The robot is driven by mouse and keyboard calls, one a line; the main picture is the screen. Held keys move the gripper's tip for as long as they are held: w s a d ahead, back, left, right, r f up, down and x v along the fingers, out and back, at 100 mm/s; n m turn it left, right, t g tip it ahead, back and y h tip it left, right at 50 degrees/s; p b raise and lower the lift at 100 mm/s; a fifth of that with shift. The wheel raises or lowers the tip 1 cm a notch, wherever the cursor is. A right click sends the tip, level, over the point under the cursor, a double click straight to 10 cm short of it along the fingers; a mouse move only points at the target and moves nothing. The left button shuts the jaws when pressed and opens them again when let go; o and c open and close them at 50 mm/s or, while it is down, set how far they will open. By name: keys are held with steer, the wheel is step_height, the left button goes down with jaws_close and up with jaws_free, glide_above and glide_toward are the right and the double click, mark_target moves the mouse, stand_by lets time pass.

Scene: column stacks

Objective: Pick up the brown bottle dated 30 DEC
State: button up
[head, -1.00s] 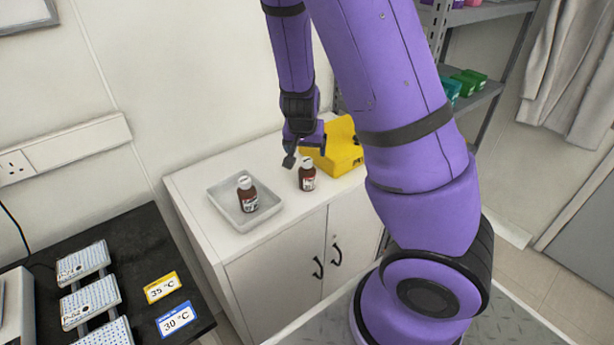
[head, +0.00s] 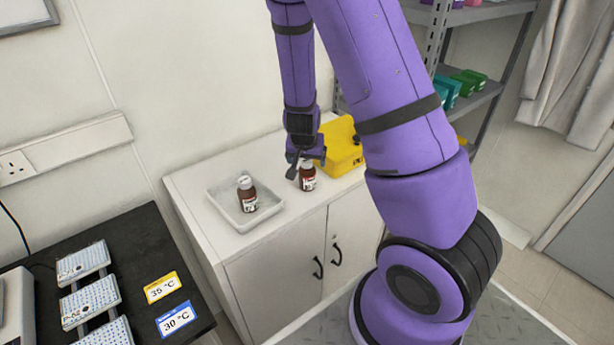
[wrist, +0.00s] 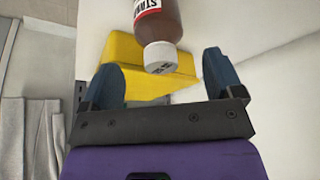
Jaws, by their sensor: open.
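No date can be read on either label. My gripper (head: 306,168) is low over the cabinet at the bottle outside the tray. In the wrist view, my gripper (wrist: 165,85) is open, with its two dark fingers apart. A brown bottle (wrist: 158,25) with its white cap shows between and beyond the fingertips, not gripped. Its label is only partly visible.
The yellow case (head: 342,148) is close behind the bottle and my gripper. The pale tray (head: 222,206) is to the left. Some bare cabinet top (head: 290,215) lies in front. A shelf unit (head: 470,105) stands at the right.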

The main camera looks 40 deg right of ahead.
mark_target(307, 167)
steer(key=shift+x, duration=2.55)
steer(key=c, duration=1.1)
steer(key=shift+r, duration=0.1)
